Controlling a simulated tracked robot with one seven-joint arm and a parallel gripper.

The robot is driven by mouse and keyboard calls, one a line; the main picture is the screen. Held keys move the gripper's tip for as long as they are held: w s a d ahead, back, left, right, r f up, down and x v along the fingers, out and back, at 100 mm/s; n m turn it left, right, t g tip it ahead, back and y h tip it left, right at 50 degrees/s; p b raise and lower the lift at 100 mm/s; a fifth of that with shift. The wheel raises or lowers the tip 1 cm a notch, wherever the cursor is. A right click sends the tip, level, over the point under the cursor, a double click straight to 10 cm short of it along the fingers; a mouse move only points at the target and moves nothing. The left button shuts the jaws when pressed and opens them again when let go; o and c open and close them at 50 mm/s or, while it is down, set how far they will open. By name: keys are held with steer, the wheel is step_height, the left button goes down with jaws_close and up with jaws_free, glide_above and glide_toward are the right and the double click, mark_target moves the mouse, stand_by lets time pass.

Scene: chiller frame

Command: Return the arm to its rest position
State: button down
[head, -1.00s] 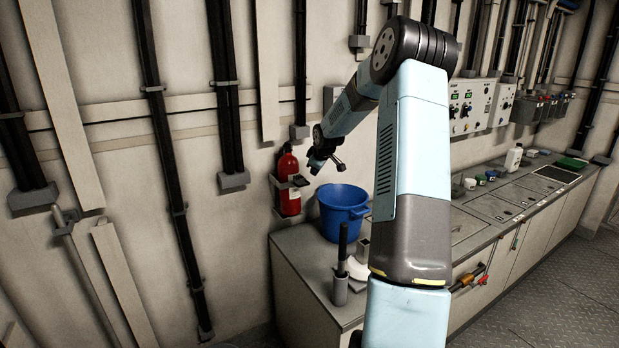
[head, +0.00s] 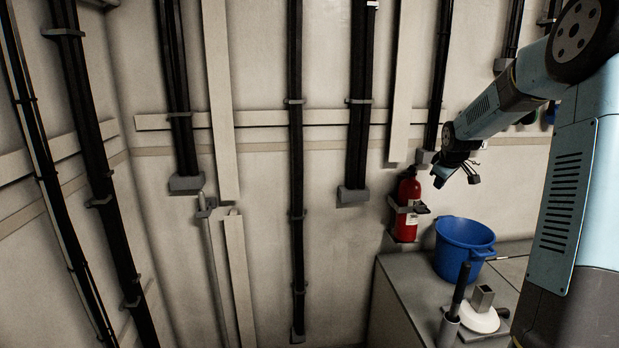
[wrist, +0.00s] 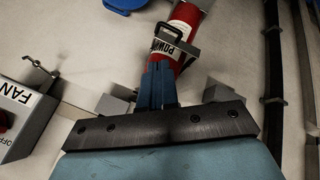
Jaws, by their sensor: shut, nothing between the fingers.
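My arm reaches in from the right side of the head view, bent at a dark joint, with its forearm angled down to the left. My gripper (head: 441,179) hangs in the air near the wall, above and to the right of a red fire extinguisher. It is empty. In the wrist view its blue fingers (wrist: 158,86) are together and point toward the extinguisher (wrist: 184,30), apparently with a gap between. My upper arm fills the right edge of the head view and hides part of the counter.
The red fire extinguisher (head: 407,200) hangs on the wall. A blue bucket (head: 462,252) stands on the counter (head: 398,290) below my gripper, near a white brush-like item (head: 480,318). A FAN switch box (wrist: 20,115) shows in the wrist view. The left wall carries vertical conduits.

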steer(key=s+a+r+m, duration=0.1)
steer(key=s+a+r, duration=0.2)
steer(key=s+a, duration=0.3)
steer(key=s+a+r+m+h, duration=0.1)
steer(key=s+a+r, duration=0.25)
steer(key=s, duration=0.45)
steer(key=s+a+r+m, duration=0.1)
steer(key=s+a+r, duration=0.3)
steer(key=s, duration=0.3)
steer(key=s+a+f+m+y, duration=0.1)
steer(key=s+a+m, duration=0.1)
steer(key=s, duration=0.9)
steer(key=s+a+f+m+g+y, duration=0.1)
steer(key=s+a, duration=0.3)
steer(key=s, duration=0.8)
steer(key=shift+s+m, duration=0.25)
steer(key=shift+m, duration=0.35)
steer(key=shift+a, duration=0.15)
